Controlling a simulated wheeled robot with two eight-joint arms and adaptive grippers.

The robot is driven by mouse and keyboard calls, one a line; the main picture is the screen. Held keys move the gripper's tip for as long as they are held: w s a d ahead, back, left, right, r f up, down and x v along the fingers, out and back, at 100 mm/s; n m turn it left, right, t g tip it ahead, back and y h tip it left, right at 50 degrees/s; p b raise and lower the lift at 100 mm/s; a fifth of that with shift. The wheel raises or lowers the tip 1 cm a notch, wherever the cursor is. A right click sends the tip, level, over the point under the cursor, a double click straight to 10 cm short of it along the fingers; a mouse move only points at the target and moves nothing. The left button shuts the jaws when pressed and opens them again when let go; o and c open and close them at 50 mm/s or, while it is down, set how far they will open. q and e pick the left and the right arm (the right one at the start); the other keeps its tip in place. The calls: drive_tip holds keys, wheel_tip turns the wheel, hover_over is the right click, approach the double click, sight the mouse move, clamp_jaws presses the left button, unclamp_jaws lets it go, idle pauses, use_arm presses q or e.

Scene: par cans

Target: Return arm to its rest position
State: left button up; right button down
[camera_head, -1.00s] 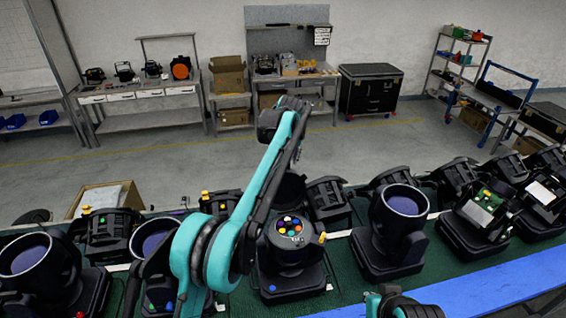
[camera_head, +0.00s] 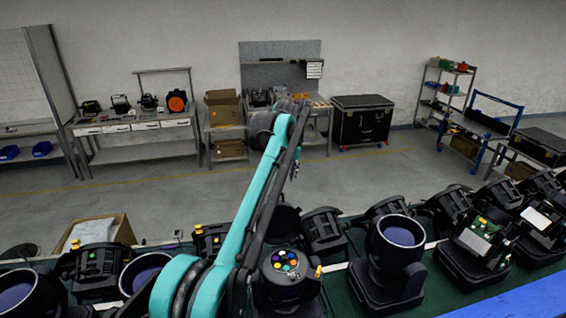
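My teal and black arm rises from the lower left and reaches up and to the right over the row of par cans. Its far end stands in front of the back workbench. A small dark part hangs there, and I cannot tell whether it is my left gripper or whether it is open or shut. Nothing held is visible. My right gripper is out of view. A par can with coloured dots on top (camera_head: 285,263) stands just right of the arm. Another par can with an open round front (camera_head: 397,236) stands farther right.
Several more par cans line the green-topped table, including one with an exposed green board (camera_head: 478,238). A blue strip (camera_head: 520,300) runs along the lower right. A cardboard box (camera_head: 120,228) stands behind the table. A black case (camera_head: 362,120) and workbenches stand at the back, beyond open floor.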

use_arm(q)
drive_tip(key=s+a+f+m+t+b, duration=0.1)
drive_tip(key=s+a+f+b, duration=0.4)
drive_tip(key=s+f+b, duration=0.5)
drive_tip(key=s+a+f+m+b, duration=0.1)
drive_tip(key=s+a+f+b, duration=0.4)
drive_tip(key=s+f+b, duration=0.5)
drive_tip(key=shift+m+t+h, duration=0.5)
drive_tip(key=shift+t+h, duration=0.1)
drive_tip(key=shift+t, duration=0.3)
drive_tip(key=s+a+f+b, duration=0.1)
drive_tip(key=s+f+b, duration=0.4)
drive_tip(key=f, duration=0.5)
drive_tip(key=s+a+f+b, duration=0.1)
drive_tip(key=s+f+b, duration=0.4)
drive_tip(key=s+f, duration=0.3)
drive_tip(key=s+a+f+b, duration=0.1)
drive_tip(key=s+f+b, duration=0.4)
drive_tip(key=f, duration=0.9)
drive_tip(key=shift+s+a, duration=0.35)
drive_tip(key=shift+s, duration=0.45)
